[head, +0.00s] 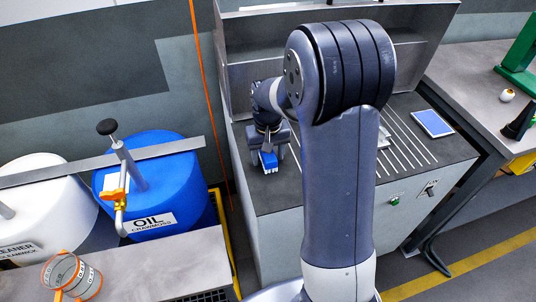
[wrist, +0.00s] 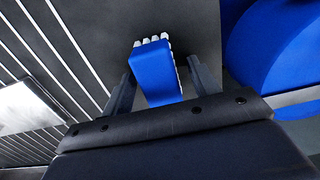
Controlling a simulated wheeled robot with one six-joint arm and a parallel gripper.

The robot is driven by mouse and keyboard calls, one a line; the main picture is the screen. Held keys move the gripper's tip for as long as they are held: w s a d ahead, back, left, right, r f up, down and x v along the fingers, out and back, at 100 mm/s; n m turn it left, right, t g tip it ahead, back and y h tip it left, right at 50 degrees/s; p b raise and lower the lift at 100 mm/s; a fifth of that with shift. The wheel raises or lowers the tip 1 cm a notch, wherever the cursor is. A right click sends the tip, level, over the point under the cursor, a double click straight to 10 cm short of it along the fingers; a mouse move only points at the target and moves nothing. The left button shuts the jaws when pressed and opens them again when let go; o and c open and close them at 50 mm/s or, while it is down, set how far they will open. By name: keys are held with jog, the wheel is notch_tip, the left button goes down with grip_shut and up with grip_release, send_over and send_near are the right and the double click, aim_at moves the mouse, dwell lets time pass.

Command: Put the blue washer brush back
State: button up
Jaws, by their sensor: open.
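The blue washer brush (head: 268,160) is at the left end of the grey washer top (head: 290,190), in front of its back panel. In the wrist view the brush (wrist: 155,78) shows a flat blue body with pale bristle tufts at the far end and along one side. My gripper (head: 267,148) is open over the brush. In the wrist view its two fingers (wrist: 162,70) stand on either side of the brush, with a visible gap at least on the right. I cannot tell whether the brush touches the surface.
Slotted lines run across the washer top, and a blue-faced flat panel (head: 432,123) lies at its right. A blue oil drum (head: 155,175) and a white cleaner drum (head: 45,205) stand left. My arm hides the washer's middle.

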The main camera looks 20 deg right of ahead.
notch_tip(320, 180, up, 12)
dwell(0.4)
jog(key=shift+c, duration=0.5)
dwell(0.7)
